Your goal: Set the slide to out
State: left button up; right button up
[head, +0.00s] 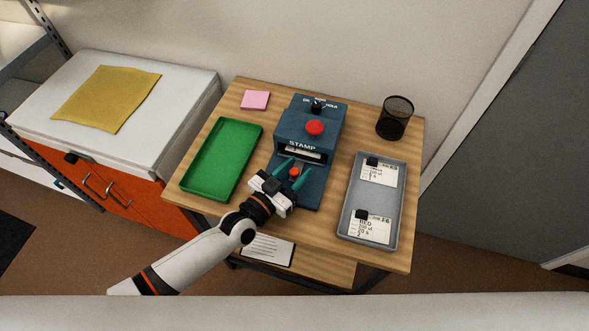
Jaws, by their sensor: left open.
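The blue stamp machine (325,130) stands on the wooden table, with a red button on top and a black knob at its back. A small red knob (294,172) sits low at its front, below the STAMP label; it looks like the slide's handle. My left gripper (295,165) is open, its two green fingers on either side of this knob. I cannot tell whether they touch it. The gripper body hides the front of the machine's base, so the slide's position is hard to tell. My right gripper is not in view.
A green tray (191,183) lies left of the machine. A grey tray (344,236) with two labelled cards lies to the right. A black mesh cup (394,119) and pink notes (255,100) are at the back. A white card (267,249) lies on a lower shelf in front.

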pick_arm(q)
grip_shut()
jog(key=s+a+p, duration=0.1)
jog(key=s, duration=0.2)
jog(key=s+a+p, duration=0.1)
jog(key=s, duration=0.3)
jog(key=s+a+p, duration=0.1)
jog(key=s+p, duration=0.1)
jog(key=s, duration=0.2)
jog(key=shift+a, duration=0.3)
jog(key=shift+f, duration=0.15)
grip_release()
jog(key=shift+s, duration=0.1)
jog(key=shift+a, duration=0.1)
